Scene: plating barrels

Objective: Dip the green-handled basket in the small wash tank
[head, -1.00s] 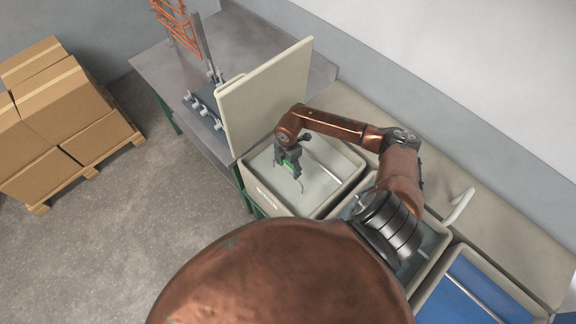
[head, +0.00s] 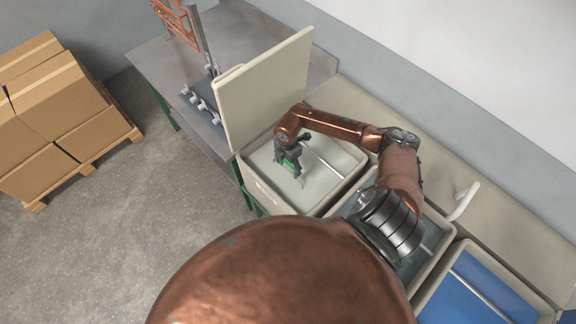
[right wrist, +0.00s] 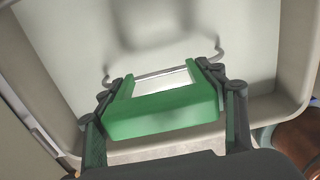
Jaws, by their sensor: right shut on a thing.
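My right gripper (head: 287,158) is shut on a green handle (right wrist: 160,115), one finger at each end. A thin metal bar with curved hook ends (right wrist: 155,74) shows beyond the handle in the right wrist view. No basket body can be made out below it. The gripper and handle are over the pale tank at the left of the row (head: 262,190), inside its rim outline in the head view. I cannot tell whether anything touches the liquid or floor of this tank. My left gripper is not in view.
A raised cream lid (head: 265,90) stands along this tank's left side. A bar (head: 322,160) crosses the tank. A tank with blue contents (head: 480,290) is at lower right. A grey table (head: 150,60) with an orange rack (head: 178,22) is behind; boxes (head: 55,90) are left.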

